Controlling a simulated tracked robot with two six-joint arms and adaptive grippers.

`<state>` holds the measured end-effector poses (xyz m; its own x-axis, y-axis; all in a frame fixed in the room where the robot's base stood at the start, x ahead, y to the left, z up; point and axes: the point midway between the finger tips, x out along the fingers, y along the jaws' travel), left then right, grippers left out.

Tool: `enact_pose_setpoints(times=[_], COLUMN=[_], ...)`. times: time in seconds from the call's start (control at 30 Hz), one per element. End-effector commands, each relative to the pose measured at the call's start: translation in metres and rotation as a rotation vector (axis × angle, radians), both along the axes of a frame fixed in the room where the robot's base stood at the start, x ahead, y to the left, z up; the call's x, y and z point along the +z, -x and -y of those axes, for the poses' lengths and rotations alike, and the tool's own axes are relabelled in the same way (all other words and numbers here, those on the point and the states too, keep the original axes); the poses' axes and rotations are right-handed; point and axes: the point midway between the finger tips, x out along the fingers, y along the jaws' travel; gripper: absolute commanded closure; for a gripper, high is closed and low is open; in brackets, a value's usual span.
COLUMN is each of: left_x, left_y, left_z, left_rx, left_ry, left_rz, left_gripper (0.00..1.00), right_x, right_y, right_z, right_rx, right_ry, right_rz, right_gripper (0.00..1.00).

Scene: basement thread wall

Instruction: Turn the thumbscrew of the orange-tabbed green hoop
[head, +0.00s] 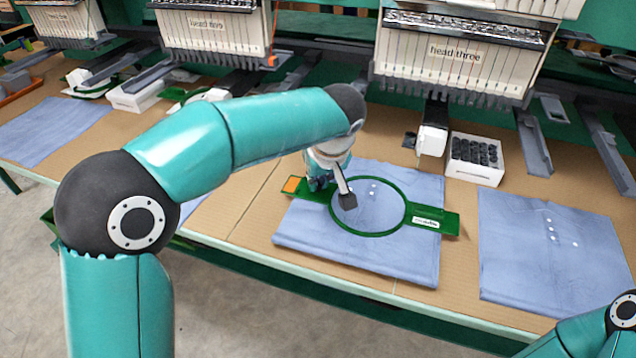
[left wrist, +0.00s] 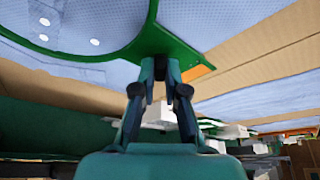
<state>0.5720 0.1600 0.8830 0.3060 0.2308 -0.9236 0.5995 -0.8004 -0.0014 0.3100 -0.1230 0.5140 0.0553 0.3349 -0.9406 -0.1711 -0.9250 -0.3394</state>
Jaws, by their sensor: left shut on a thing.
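The green hoop (head: 450,224) lies on a blue cloth (head: 420,262) on the table, with a round ring and an arm at each side. Its orange tab (head: 292,185) is at the left end. In the left wrist view the hoop (left wrist: 150,42) and the orange tab (left wrist: 198,73) show close ahead. My left gripper (head: 321,184) is at the hoop's left side, between the ring and the orange tab. In the left wrist view its fingers (left wrist: 160,68) are shut on the thumbscrew, which they mostly hide. My right gripper is out of view.
Machine heads, including head three (head: 455,55), hang over the back of the table. A white box of black spools (head: 476,160) stands behind the cloth. Another blue cloth (head: 540,245) with white dots lies to the right. Bare table (head: 240,222) shows left of the hoop's cloth.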

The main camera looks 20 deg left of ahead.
Motion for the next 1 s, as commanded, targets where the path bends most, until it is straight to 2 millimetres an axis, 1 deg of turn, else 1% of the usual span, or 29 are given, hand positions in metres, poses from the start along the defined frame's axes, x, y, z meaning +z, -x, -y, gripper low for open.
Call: enact_pose_setpoints(times=[0.2, 0.4, 0.93, 0.97, 1.0], left_x=[0.0003, 0.0001, 0.0002, 0.0002, 0.0002], left_y=[-0.0011, -0.0013, -0.0013, -0.0013, -0.0013], left_z=[0.0013, 0.0014, 0.0012, 0.0012, 0.0012], left_rx=[0.137, 0.208, 0.233, 0.233, 0.233], left_ry=[0.002, 0.001, 0.002, 0.002, 0.002], left_rz=[0.0, 0.0, 0.001, 0.001, 0.001], left_gripper=[1.0, 1.0, 1.0, 0.85, 0.78], right_x=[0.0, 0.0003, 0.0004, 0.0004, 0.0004], right_y=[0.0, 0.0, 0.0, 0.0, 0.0], right_z=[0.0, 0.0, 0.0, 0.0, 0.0], right_rx=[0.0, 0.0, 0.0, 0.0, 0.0], right_ry=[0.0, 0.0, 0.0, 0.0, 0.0], right_rz=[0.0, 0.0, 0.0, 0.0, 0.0], right_gripper=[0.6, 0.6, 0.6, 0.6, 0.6])
